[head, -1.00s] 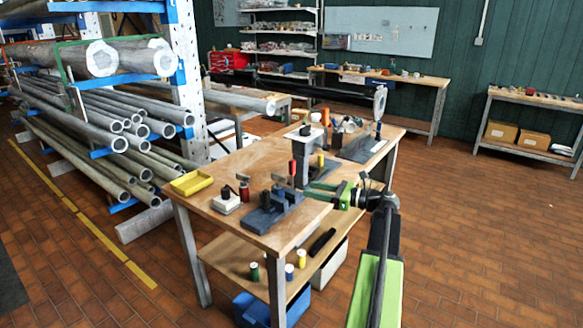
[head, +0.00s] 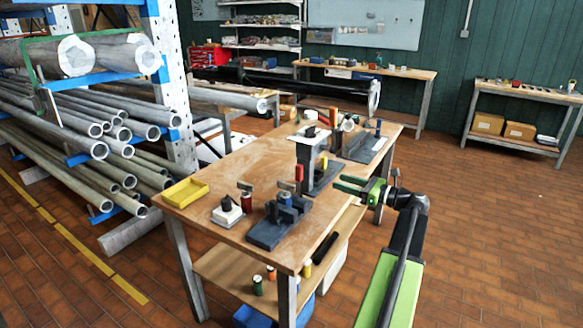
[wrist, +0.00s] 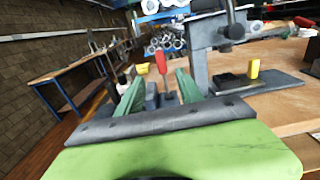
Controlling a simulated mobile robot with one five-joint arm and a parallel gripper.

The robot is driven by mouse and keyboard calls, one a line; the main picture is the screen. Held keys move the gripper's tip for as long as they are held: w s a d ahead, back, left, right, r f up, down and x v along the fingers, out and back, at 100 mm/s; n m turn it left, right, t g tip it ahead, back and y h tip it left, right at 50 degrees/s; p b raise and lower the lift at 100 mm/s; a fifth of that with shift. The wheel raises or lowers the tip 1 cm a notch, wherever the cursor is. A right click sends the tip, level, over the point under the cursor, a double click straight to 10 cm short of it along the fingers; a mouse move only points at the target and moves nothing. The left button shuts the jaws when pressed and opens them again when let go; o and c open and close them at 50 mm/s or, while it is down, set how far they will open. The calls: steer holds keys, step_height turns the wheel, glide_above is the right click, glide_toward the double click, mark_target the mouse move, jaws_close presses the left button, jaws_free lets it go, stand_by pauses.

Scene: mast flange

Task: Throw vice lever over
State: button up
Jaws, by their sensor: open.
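A dark blue-grey vice (head: 270,232) sits on the wooden workbench near its front edge. Its lever with a red grip (head: 299,173) stands about upright. In the wrist view the red grip (wrist: 161,62) shows beyond and between my fingertips, with part of the vice (wrist: 166,98) below it. My gripper (head: 339,184) is open and empty, to the right of the lever and apart from it. Its green fingers also show in the wrist view (wrist: 160,76), pointing toward the lever.
A grey column fixture (head: 307,157) stands behind the vice, with a yellow block (head: 323,163) beside it. A red can (head: 246,201), a white-based piece (head: 227,212) and a yellow tray (head: 185,192) are to the left. Floor right of the workbench (head: 270,153) is clear.

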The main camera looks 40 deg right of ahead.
mark_target(302, 170)
steer(key=x, duration=1.7)
steer(key=shift+w+r, duration=0.1)
steer(key=shift+w, duration=0.15)
jaws_close()
stand_by(0.6)
